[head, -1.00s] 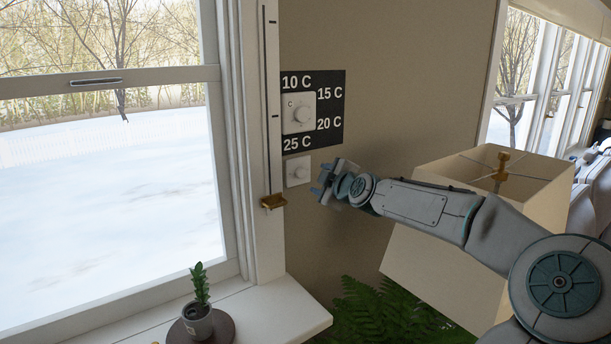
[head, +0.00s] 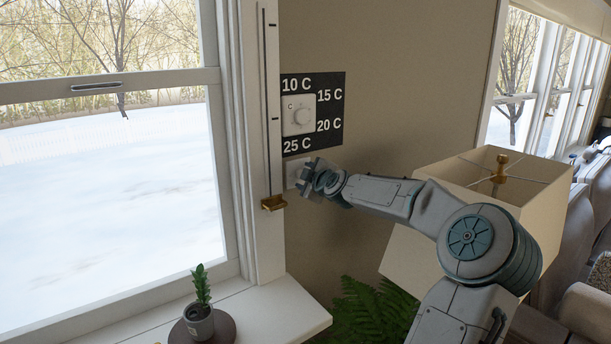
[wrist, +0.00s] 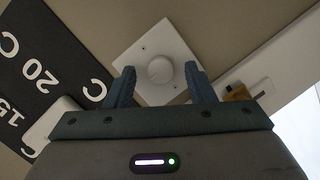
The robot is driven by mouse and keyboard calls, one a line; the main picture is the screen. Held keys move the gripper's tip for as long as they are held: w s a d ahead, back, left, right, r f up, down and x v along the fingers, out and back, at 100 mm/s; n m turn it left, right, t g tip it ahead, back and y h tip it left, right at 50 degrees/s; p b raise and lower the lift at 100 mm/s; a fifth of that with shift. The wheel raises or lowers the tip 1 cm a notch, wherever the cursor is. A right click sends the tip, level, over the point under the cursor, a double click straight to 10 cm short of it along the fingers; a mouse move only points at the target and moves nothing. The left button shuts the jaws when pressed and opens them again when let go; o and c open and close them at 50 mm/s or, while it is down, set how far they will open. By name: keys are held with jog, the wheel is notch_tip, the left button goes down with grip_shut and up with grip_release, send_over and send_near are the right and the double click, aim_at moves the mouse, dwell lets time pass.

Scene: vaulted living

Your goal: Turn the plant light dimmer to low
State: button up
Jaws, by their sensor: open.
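The dimmer is a white square wall plate (wrist: 180,52) with a round white knob (wrist: 160,70), seen in the wrist view. My gripper (wrist: 162,80) is open, with one finger on each side of the knob in that view. The fingertips overlap the lower part of the plate in the picture; I cannot tell whether they touch it. In the head view my gripper (head: 301,184) is in front of the dimmer plate (head: 297,166) and hides its knob.
Above the dimmer is a thermostat dial (head: 299,114) on a black panel with temperature labels. A brass slider (head: 273,203) sits on the window frame to the left. A potted plant (head: 199,318) is on the sill below.

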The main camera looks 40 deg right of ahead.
jog(key=shift+w+f, duration=0.1)
jog(key=shift+w, duration=0.15)
jog(key=shift+c, duration=0.3)
jog(key=c, duration=0.9)
